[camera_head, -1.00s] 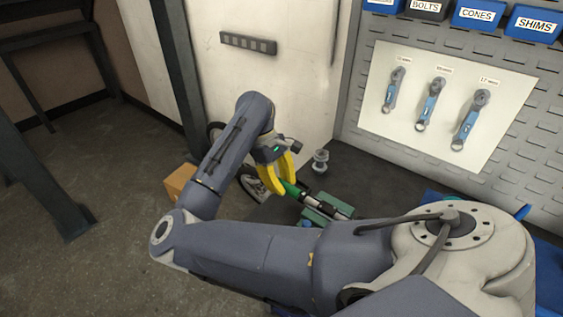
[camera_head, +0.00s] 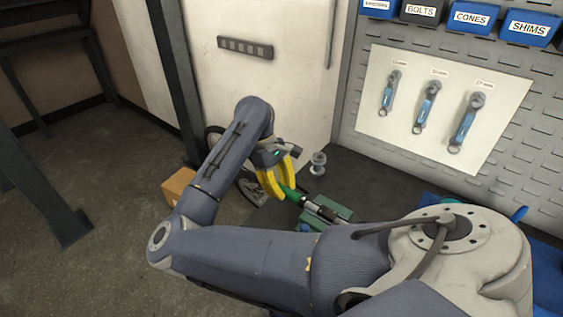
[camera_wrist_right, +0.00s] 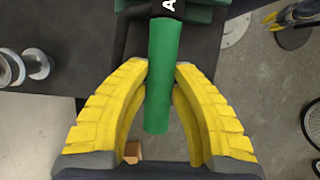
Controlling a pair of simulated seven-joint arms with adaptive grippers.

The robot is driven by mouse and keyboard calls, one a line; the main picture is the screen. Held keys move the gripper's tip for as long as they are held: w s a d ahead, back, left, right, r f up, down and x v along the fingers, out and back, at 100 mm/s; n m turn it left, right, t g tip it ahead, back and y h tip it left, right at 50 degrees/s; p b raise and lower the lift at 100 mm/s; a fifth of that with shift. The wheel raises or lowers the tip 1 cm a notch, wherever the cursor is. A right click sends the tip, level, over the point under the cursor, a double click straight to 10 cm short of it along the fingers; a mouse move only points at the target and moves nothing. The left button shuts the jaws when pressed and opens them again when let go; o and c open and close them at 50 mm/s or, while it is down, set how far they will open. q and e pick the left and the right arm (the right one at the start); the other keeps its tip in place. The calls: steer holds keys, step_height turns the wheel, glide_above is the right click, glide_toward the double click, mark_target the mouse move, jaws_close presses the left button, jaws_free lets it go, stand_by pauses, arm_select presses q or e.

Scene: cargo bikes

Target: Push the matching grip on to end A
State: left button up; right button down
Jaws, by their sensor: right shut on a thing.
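The green grip (camera_wrist_right: 160,80) is a plain tube lying between the yellow fingers of my right gripper (camera_wrist_right: 161,75), which is shut on it. Its far end meets the black bar end marked A (camera_wrist_right: 168,6); how far it sits on the bar is hidden. In the head view the grip (camera_head: 291,194) is in line with the bar (camera_head: 318,209), and my right gripper (camera_head: 279,184) holds it from the left. The bar rests at a green holder (camera_head: 334,208). My left gripper (camera_wrist_right: 273,21) shows small and far off in the wrist view, its yellow fingers apart.
A grey metal spool-like part (camera_head: 318,163) stands on the dark bench (camera_head: 365,180) behind the bar. A cardboard box (camera_head: 179,186) and a wheel (camera_head: 250,188) are beyond the bench's left end. A tool board (camera_head: 440,105) with several wrenches is behind.

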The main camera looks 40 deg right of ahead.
steer(key=c, duration=1.1)
jaws_free()
steer(key=shift+s+a+f, duration=0.1)
steer(key=shift+f, duration=0.05)
